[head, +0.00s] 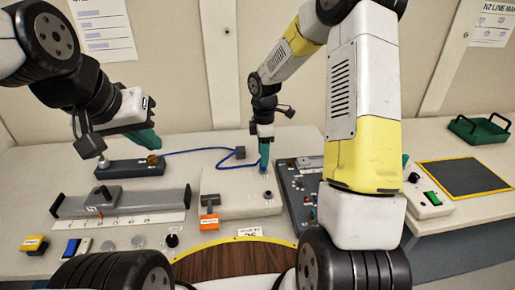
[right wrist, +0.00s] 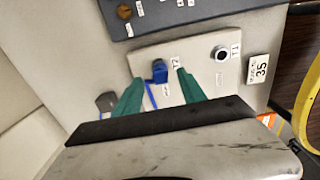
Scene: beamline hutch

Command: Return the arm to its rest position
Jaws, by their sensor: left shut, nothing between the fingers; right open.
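My right gripper (head: 264,152) is over the pale connector box (head: 235,190) in the head view. In the right wrist view its green fingers (right wrist: 159,76) are open, one on either side of a blue plug (right wrist: 159,70). The plug sits at the socket marked T2, and a gap shows between it and each finger. The socket marked T1 (right wrist: 221,53) has no blue plug. My left gripper (head: 148,138) is shut and empty, raised above the dark box at the back left.
A blue cable (head: 196,151) runs from the dark box (head: 130,168) across the bench. A grey slide rail (head: 150,204), an orange-tagged part (head: 209,222) and a dark control panel (head: 297,195) stand nearby. A green tray (head: 480,131) and dark mat (head: 462,178) lie right.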

